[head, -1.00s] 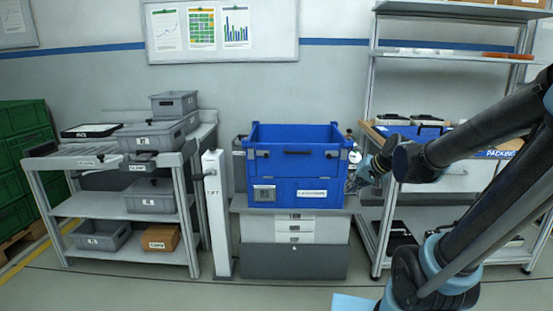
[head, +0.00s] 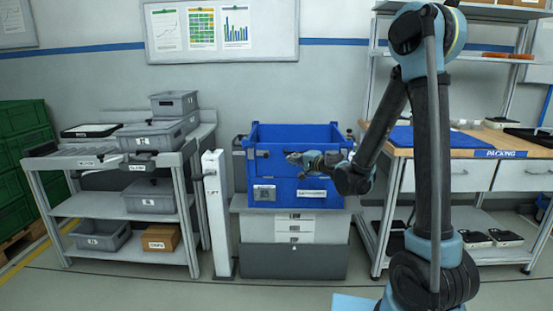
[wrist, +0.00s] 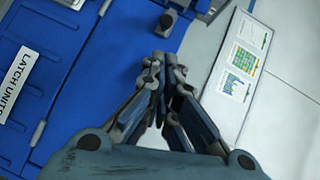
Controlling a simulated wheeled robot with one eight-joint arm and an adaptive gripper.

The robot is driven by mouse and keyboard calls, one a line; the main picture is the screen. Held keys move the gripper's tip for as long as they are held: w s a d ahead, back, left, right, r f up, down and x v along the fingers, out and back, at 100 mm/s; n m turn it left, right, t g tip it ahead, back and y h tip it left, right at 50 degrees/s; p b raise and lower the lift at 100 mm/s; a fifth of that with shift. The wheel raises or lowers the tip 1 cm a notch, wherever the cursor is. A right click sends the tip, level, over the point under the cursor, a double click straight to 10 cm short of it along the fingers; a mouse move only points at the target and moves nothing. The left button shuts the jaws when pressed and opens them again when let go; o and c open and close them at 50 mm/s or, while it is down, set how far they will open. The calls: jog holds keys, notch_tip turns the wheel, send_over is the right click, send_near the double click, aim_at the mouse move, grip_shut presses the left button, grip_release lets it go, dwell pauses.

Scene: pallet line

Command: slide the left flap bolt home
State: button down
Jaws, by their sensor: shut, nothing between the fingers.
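A blue crate (head: 300,135) with a hinged front flap (head: 283,190) stands on the grey stand. The left flap bolt (head: 262,153), with a dark knob, sits at the flap's upper left. My gripper (head: 291,157) is in front of the crate, just right of this bolt. In the wrist view my gripper (wrist: 162,58) has its fingertips together with nothing between them. A dark knob (wrist: 168,20), which looks like the left bolt's, lies just beyond the fingertips with a small visible gap. My arm hides the flap's handle and right bolt.
A white lift post (head: 216,215) stands close left of the crate. A grey shelf rack (head: 125,175) with bins is farther left. The packing bench (head: 480,150) is at the right. A LATCH UNITS label (wrist: 14,82) is on the blue surface. Open floor lies in front.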

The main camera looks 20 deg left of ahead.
jog(key=shift+w+a+f+m+t, duration=0.2)
jog(key=shift+a+f+m, duration=0.1)
jog(key=shift+a, duration=0.2)
jog(key=shift+w+a+f+m+t, duration=0.1)
jog(key=shift+w+a+f+m, duration=0.15)
jog(key=shift+a, duration=0.25)
jog(key=x, duration=1)
